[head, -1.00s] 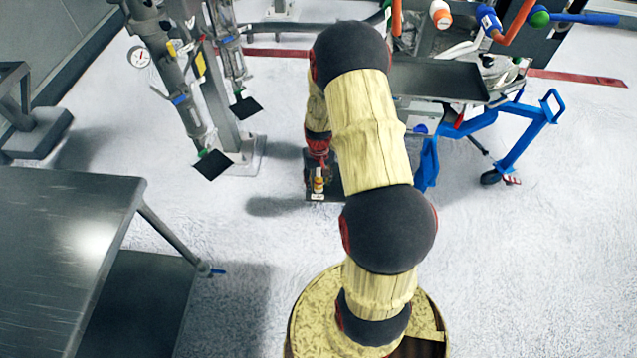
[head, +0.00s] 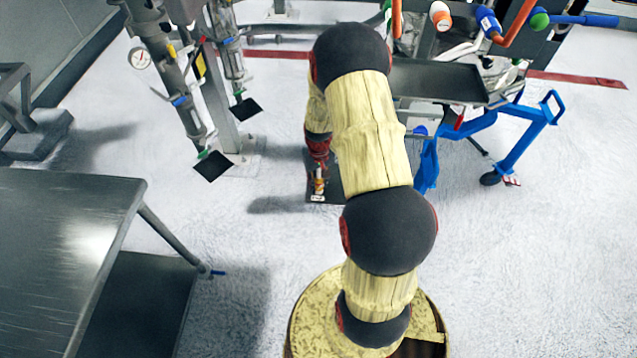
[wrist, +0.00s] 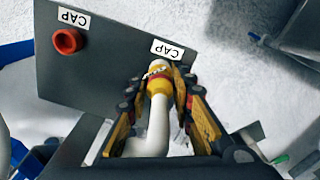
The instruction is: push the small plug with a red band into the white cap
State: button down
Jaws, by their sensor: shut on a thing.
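A dark panel (wrist: 105,65) carries two CAP labels and a red-orange ring-shaped cap (wrist: 67,41). At the right label, in the wrist view, a small plug with a red band (wrist: 158,85) and yellow parts stands in line with a white end piece, which looks like the white cap (wrist: 157,65). I cannot tell how deep the plug sits in it. My gripper (wrist: 168,80) is shut on the plug, with its yellow-and-black fingers on either side. A white bent tube (wrist: 157,125) runs back from the plug. In the head view my gripper (head: 318,175) is small and partly hidden by my arm.
A metal table (head: 60,230) stands at the left. Pipes with a gauge (head: 139,58) rise at the upper left. A blue-framed cart (head: 510,135) with a dark tray (head: 440,80) stands at the right.

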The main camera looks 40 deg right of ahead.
aim_at(320, 178)
jog(key=r, duration=0.1)
jog(key=r+p, duration=0.1)
jog(key=r, duration=0.1)
jog(key=r+p, duration=0.1)
jog(key=shift+s+r, duration=0.15)
jog(key=shift+s, duration=0.15)
jog(key=s+a+r+p, duration=0.3)
jog(key=s+r, duration=0.5)
jog(key=s, duration=0.5)
jog(key=shift+r+p, duration=0.3)
jog(key=shift+p, duration=0.05)
jog(key=shift+a+r, duration=0.1)
jog(key=shift+a, duration=0.05)
